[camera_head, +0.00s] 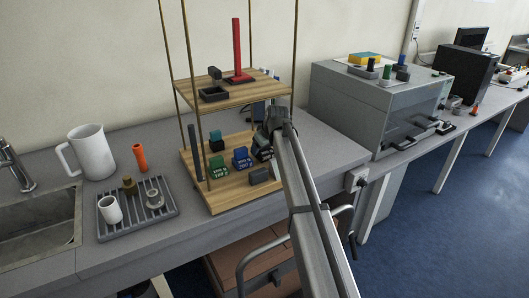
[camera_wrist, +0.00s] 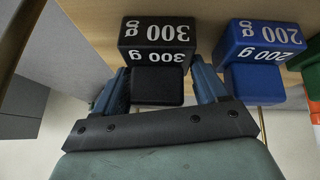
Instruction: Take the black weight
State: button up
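The black weight (camera_wrist: 157,38), marked 300 g, stands on the lower wooden shelf. In the wrist view its square black knob (camera_wrist: 158,86) lies between the two blue fingers of my gripper (camera_wrist: 160,76). The fingers are apart, one on each side of the knob, with a narrow gap visible at the right; firm contact is not visible. In the head view my gripper (camera_head: 268,134) is at the right side of the lower shelf and hides much of the black weight (camera_head: 262,153).
A blue 200 g weight (camera_head: 241,158) stands close beside it, then a green weight (camera_head: 217,166). A grey block (camera_head: 258,176) lies at the shelf's front. The upper shelf (camera_head: 245,88) and thin posts surround the space. A drain tray (camera_head: 138,210) stands left.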

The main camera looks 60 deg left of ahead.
jog(key=c, duration=0.7)
jog(key=shift+c, duration=0.2)
jog(key=shift+r, duration=0.1)
